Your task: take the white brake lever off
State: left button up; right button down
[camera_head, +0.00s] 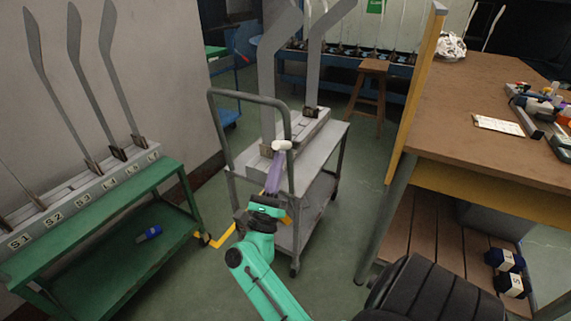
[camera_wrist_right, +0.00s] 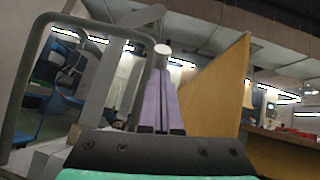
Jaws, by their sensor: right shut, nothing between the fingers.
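The white brake lever (camera_head: 282,145) shows as a short white piece by the handle side of the grey cart (camera_head: 325,150). In the right wrist view its round white end (camera_wrist_right: 162,49) appears just past my fingertips. My right gripper (camera_head: 276,156) has purple fingers that are closed together with nothing between them. The fingertips lie right at the lever, just below it in the head view; I cannot tell whether they touch it. The lever's lower part is hidden behind the fingers. My left gripper is out of view.
The cart's tubular handle (camera_head: 250,97) rises around my right gripper, and tall grey sock boards (camera_head: 281,70) stand on the cart. A green rack (camera_head: 90,215) is at left, a wooden bench (camera_head: 480,95) at right. A black seat (camera_head: 430,290) is in front.

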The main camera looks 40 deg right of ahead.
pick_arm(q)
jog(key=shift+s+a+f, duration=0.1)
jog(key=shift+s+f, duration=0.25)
pick_arm(e)
jog(key=shift+w+d+r, duration=0.1)
jog(key=shift+d+r, duration=0.1)
jog(key=shift+r, duration=0.65)
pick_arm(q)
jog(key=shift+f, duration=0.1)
